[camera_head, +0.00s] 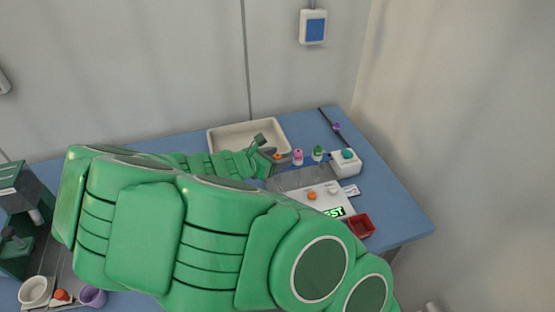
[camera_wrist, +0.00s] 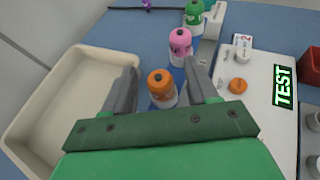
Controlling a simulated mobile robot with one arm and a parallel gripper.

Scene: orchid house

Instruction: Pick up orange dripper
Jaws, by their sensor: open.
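The orange dripper (camera_wrist: 161,92) is a small white bottle with an orange top and dark tip. It stands upright on the blue table between the two fingers of my gripper (camera_wrist: 160,68) in the wrist view. The fingers are open, one on each side of it; I cannot tell whether either touches it. In the head view my gripper (camera_head: 267,150) is beside the orange dripper (camera_head: 278,157), of which only a little shows.
A pink dripper (camera_wrist: 180,46) and a green dripper (camera_wrist: 194,16) stand just beyond. A cream tray (camera_wrist: 32,128) lies left. Right are a white TEST panel (camera_wrist: 262,108) with an orange knob (camera_wrist: 238,86) and a red box (camera_head: 361,226). My arm hides much of the table.

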